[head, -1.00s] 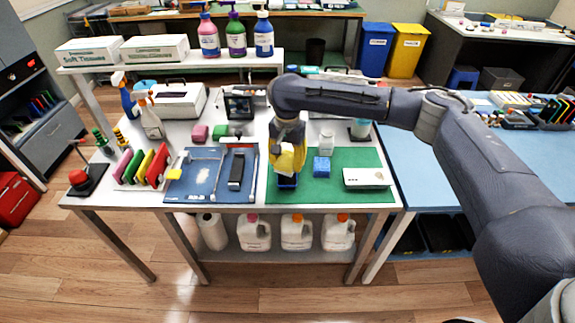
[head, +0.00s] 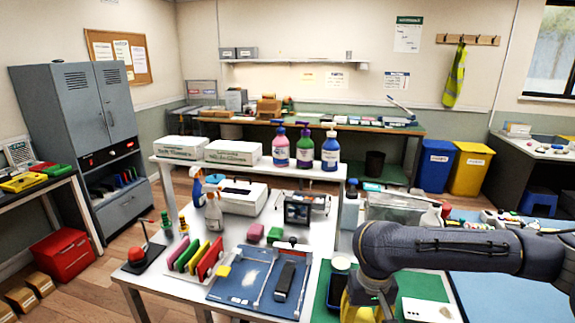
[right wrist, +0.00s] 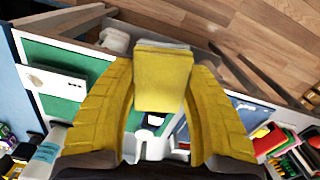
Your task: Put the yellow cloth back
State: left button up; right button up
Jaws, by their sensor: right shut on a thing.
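The yellow cloth (right wrist: 165,80) is a folded pad between the two yellow fingers of my right gripper (right wrist: 165,85) in the right wrist view. The gripper is shut on it. It hangs above the table by the green mat (right wrist: 92,52). In the head view the right gripper (head: 362,308) is at the bottom edge, partly cut off, with its yellow fingers showing; the cloth itself cannot be made out there. My left gripper is not in view.
A white box (head: 428,309) lies on the green mat.

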jog(key=s+d, duration=0.2)
jog(key=shift+s+r, duration=0.3)
jog(key=shift+s+d+r, duration=0.1)
jog(key=shift+s+d, duration=0.05)
jog(key=shift+d, duration=0.15)
jog(key=f, duration=0.1)
jog(key=w+f, duration=0.1)
jog(key=shift+w+a+f+m, duration=0.1)
jog(key=shift+a+f+m, duration=0.05)
jog(key=shift+f+m, duration=0.2)
jog(key=w+d+f+m, duration=0.1)
jog(key=w+d+f, duration=0.1)
jog(key=w+d, duration=0.35)
jog(key=w+d+f+m, duration=0.1)
jog(key=w+d+f, duration=0.1)
jog(key=w, duration=0.7)
jog(key=shift+s+d+f, duration=0.1)
jog(key=shift+f, duration=1.95)
jog(key=shift+s+d+f, duration=0.1)
jog(key=shift+f, duration=1.95)
